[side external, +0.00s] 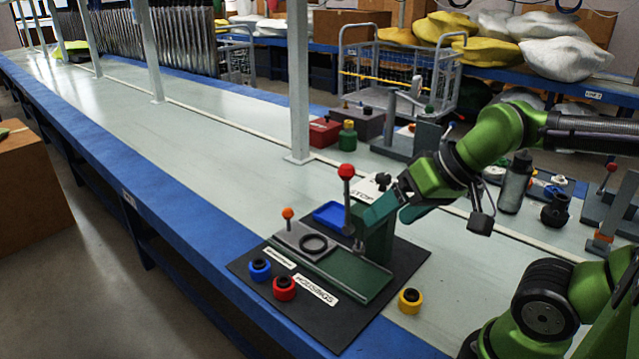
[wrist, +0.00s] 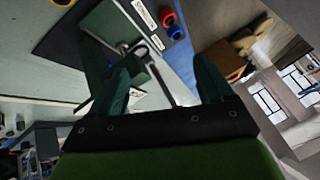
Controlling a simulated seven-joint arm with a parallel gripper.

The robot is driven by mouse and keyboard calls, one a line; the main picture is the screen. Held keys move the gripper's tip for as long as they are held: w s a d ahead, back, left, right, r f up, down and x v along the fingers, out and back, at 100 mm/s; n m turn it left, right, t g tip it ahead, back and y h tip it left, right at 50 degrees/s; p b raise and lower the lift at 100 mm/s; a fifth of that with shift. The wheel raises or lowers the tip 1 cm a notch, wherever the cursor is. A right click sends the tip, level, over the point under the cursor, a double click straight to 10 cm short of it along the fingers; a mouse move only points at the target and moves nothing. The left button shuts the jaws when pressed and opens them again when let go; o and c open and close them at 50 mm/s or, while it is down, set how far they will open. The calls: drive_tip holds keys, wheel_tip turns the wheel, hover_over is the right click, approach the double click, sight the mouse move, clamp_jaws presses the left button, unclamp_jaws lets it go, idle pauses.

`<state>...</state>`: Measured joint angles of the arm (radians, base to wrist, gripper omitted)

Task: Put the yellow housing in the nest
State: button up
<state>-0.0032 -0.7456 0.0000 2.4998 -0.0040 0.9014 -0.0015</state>
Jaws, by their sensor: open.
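A blue housing (side external: 260,270) and a red housing (side external: 284,288) stand left of the fixture by white labels. A red-knobbed lever (side external: 347,190) and an orange-knobbed post (side external: 288,220) rise from the fixture. A blue tray (side external: 331,215) lies behind. The bench's left stretch is clear.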

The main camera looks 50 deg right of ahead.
idle(0.4)
wheel_tip(320, 180, up, 4)
drive_tip(key=s+d+m+g+y, duration=0.2)
drive_tip(key=s+d+m+y, duration=0.15)
drive_tip(key=d+m, duration=0.65)
drive_tip(key=s+d+m+g+y, duration=0.1)
drive_tip(key=s+d+m+y, duration=0.3)
drive_tip(key=d+m, duration=0.6)
drive_tip(key=h, duration=0.2)
approach(415, 293)
drive_tip(key=f, duration=0.1)
drive_tip(key=a+f, duration=0.1)
drive_tip(key=shift+w+f+n+y, duration=0.25)
drive_tip(key=shift+w+f+n, duration=0.05)
drive_tip(key=shift+w, duration=0.1)
drive_tip(key=shift+r+x, duration=0.2)
drive_tip(key=shift+x, duration=3.05)
drive_tip(key=shift+w+a, duration=0.1)
drive_tip(key=shift+a, duration=0.05)
drive_tip(key=c, duration=1.3)
drive_tip(key=shift+r, duration=0.15)
